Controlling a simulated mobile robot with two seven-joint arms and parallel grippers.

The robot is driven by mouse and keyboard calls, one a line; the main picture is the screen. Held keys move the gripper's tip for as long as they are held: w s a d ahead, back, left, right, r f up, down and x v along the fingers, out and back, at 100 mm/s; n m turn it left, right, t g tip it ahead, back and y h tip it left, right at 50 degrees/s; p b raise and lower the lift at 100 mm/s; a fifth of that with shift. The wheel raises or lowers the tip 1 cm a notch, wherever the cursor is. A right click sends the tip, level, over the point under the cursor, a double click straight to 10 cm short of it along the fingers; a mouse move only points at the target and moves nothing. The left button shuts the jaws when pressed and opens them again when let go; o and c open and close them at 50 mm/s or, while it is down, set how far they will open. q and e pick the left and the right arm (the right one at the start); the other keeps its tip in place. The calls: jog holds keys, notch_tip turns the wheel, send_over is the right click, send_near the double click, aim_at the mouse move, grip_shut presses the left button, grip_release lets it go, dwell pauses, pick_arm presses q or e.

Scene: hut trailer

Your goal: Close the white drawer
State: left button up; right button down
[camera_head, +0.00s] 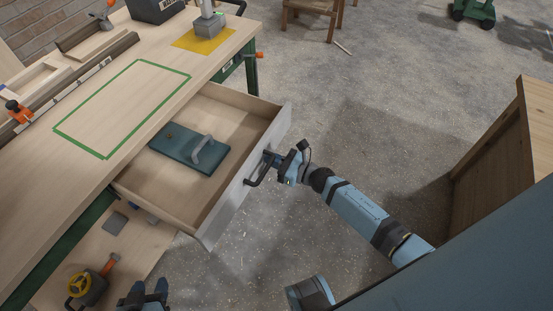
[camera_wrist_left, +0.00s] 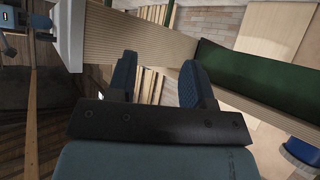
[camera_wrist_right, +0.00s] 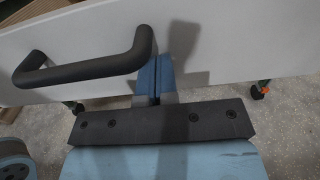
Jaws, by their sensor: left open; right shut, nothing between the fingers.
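The white drawer (camera_head: 245,188) is pulled out from under the wooden workbench (camera_head: 60,170). A teal trowel-like float (camera_head: 188,150) with a grey handle lies inside it. A black bar handle (camera_head: 258,168) is on its front; the handle also shows in the right wrist view (camera_wrist_right: 90,70). My right gripper (camera_head: 277,160) is shut and empty, its fingertips at the white front panel (camera_wrist_right: 225,45) just beside the handle, not around it. Whether the tips touch the panel I cannot tell. My left gripper (camera_head: 145,292) is open and empty, low at the bottom edge of the head view.
A green taped rectangle (camera_head: 122,100) marks the bench top. A lower shelf holds a tool with a yellow knob (camera_head: 80,283). A wooden cabinet (camera_head: 510,150) stands at the right. Concrete floor (camera_head: 350,100) is clear beyond the drawer.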

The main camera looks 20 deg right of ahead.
pick_arm(q)
jog(key=shift+f, duration=0.1)
pick_arm(e)
jog(key=b, duration=1.1)
send_near(201, 131)
jog(key=a+r, duration=0.2)
jog(key=r, duration=0.1)
jog(key=shift+a+r, duration=0.1)
jog(key=shift+a, duration=0.1)
jog(key=b+x, duration=0.3)
jog(key=x, duration=0.3)
jog(key=shift+w, duration=0.1)
jog(key=b+x, duration=0.1)
jog(key=x, duration=0.1)
jog(key=b+x, duration=0.2)
jog(key=shift+w+a+r, duration=0.2)
jog(key=shift+a, duration=0.05)
jog(key=shift+w+a, duration=0.1)
jog(key=shift+w, duration=0.05)
pick_arm(q)
jog(key=w+d+r+t+h, duration=0.2)
jog(key=d+r+t+h, duration=0.3)
jog(key=r, duration=0.5)
jog(key=shift+w+d+m+t+h, duration=0.25)
jog(key=shift+d+m+t+h, duration=0.15)
jog(key=shift+d+t, duration=0.55)
pick_arm(e)
jog(key=shift+r, duration=0.4)
